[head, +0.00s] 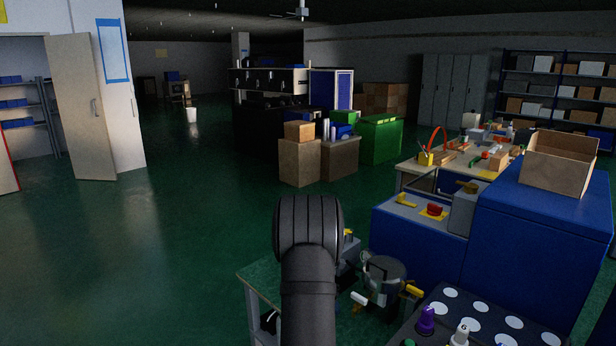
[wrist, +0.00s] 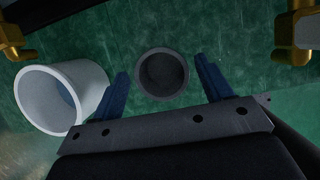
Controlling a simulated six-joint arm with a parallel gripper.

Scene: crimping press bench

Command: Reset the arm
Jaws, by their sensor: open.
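My gripper (wrist: 161,66) shows in the wrist view with its two blue fingers spread apart and nothing gripped between them. A dark grey round cup or socket with an open top (wrist: 162,90) lies beyond the fingers, in line with the gap; how far below the fingertips it is, I cannot tell. In the head view my arm rises in the foreground and hides part of the green bench (head: 262,276); my gripper cannot be made out there.
A white open cylinder (wrist: 42,98) lies left of the fingers. Yellow metal parts (wrist: 297,30) are at both upper corners. In the head view, a metal device with yellow handles (head: 384,272), a blue machine with a red button (head: 434,209) and a dark tray (head: 430,297) crowd the right.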

